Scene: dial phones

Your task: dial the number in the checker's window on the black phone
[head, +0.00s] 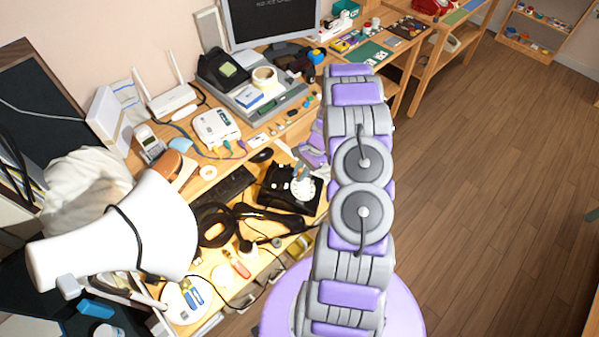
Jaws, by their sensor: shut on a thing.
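The black phone (271,196) sits on the wooden desk, left of my arm, with a white round dial (303,188) facing up. My gripper (300,165) is over the phone's far side, close to the dial. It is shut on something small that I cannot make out. Whether it touches the dial is unclear, and my arm hides part of the area on the right. I cannot tell for sure which device is the checker. No number is readable in this view.
A dark keyboard (228,188) lies left of the phone, and black cables and a black curved object (214,226) lie nearby. A white lamp (160,225) stands at front left. A white box (215,127), a router (172,100) and a monitor (272,22) are farther back. Open floor lies right.

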